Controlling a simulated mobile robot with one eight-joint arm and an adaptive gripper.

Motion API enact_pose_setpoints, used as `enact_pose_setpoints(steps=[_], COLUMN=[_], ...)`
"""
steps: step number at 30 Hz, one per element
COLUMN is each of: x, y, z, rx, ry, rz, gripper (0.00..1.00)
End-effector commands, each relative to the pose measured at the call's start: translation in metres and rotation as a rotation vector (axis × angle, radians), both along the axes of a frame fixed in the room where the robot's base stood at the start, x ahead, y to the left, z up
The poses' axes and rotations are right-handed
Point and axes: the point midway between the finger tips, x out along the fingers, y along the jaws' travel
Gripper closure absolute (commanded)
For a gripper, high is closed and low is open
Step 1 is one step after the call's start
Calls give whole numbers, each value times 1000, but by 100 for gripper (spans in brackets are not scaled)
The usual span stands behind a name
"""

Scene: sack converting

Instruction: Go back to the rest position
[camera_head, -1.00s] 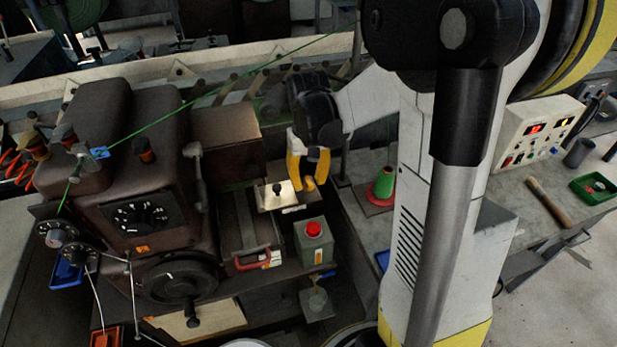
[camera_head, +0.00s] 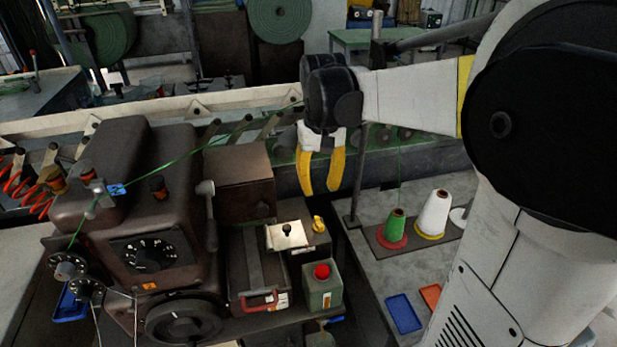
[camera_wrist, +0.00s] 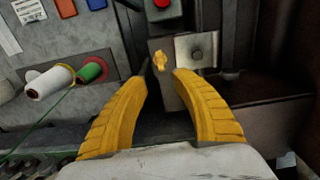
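My gripper (camera_head: 320,188) has two yellow fingers pointing down. In the head view it hangs above and behind the bench, right of the brown machine (camera_head: 140,205). The fingers are spread apart with nothing between them. The wrist view also shows my gripper (camera_wrist: 160,78) open and empty. Past its fingertips a small yellow knob (camera_wrist: 159,61) sits beside a light metal plate with a dark knob (camera_wrist: 197,52). In the head view the yellow knob (camera_head: 319,224) stands below the fingers, apart from them.
A green thread cone (camera_head: 395,228) and a white cone (camera_head: 436,213) stand on the right table. A blue tray (camera_head: 403,313) and an orange tray (camera_head: 431,296) lie nearer. A box with a red button (camera_head: 322,285) stands at the bench front. A green thread runs above the machine.

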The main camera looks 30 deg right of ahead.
Motion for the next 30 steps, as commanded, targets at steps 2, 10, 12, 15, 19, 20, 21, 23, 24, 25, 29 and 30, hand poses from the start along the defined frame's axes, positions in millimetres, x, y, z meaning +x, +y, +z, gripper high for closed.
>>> enact_pose_setpoints(steps=[2,10,12,15,19,20,21,23,24,25,29,30], x=[0,-1,-4,-13,-33,-38,-45,-55,-62,-67,-87,-92], y=[0,1,6,21,49,56,64,76,84,90,111,116], z=[0,0,2,7,12,13,13,13,12,11,4,1], rx=[0,-1,-5,-19,-44,-49,-55,-64,-69,-72,-81,-81], ry=[0,-4,-18,-66,-173,-200,-238,-293,-330,-358,-469,-499], rz=[0,2,9,33,80,92,108,131,147,158,203,214], gripper=[67,67,67,67,67,67,67,67,67,67,67,67])
